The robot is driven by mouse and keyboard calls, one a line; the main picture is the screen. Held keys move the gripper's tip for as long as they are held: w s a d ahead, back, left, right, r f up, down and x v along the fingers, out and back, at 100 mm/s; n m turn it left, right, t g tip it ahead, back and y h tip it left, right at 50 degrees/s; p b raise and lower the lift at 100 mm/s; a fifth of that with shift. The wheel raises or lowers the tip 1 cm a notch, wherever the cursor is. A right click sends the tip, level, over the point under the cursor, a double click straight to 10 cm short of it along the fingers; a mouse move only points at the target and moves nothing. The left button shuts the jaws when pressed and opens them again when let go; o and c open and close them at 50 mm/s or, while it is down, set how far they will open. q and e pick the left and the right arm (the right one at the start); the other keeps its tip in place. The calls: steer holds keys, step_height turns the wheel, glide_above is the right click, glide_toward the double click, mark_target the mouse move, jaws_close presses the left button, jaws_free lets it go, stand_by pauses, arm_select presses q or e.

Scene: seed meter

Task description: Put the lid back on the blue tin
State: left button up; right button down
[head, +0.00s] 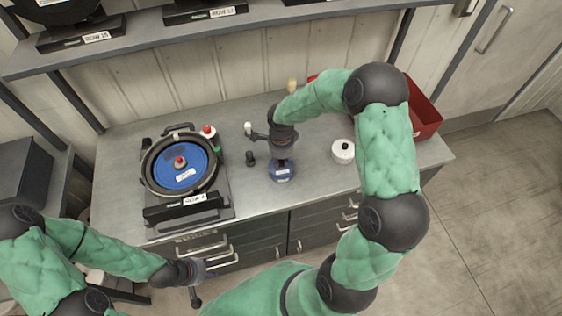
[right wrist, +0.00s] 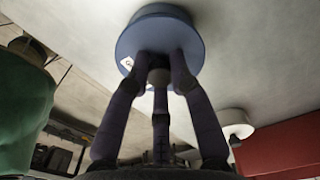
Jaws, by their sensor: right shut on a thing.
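The blue tin (head: 281,173), with a white label, stands on the grey worktop (head: 320,195), right of the seed meter. My right gripper (head: 281,157) is directly over it, pointing down. The lid and the tin overlap in both views, so I cannot tell whether the lid is seated or just above the rim. My left gripper (head: 203,283) is empty in front of the worktop, with its fingers spread apart.
The seed meter (head: 152,205) with a blue disc stands at the left. A white tin (head: 343,157) with a black knob and a red bin (head: 428,125) are to the right. Small bottles stand left of the blue tin. A shelf (head: 140,42) runs along the back.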

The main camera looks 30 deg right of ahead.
steer(key=shift+f+b, duration=0.15)
steer(key=shift+b, duration=0.75)
stand_by(1.4)
steer(key=c, duration=1)
jaws_free()
steer(key=shift+o, duration=0.2)
steer(key=o, duration=0.4)
steer(key=shift+r+p, duration=1.65)
steer(key=shift+r, duration=1.85)
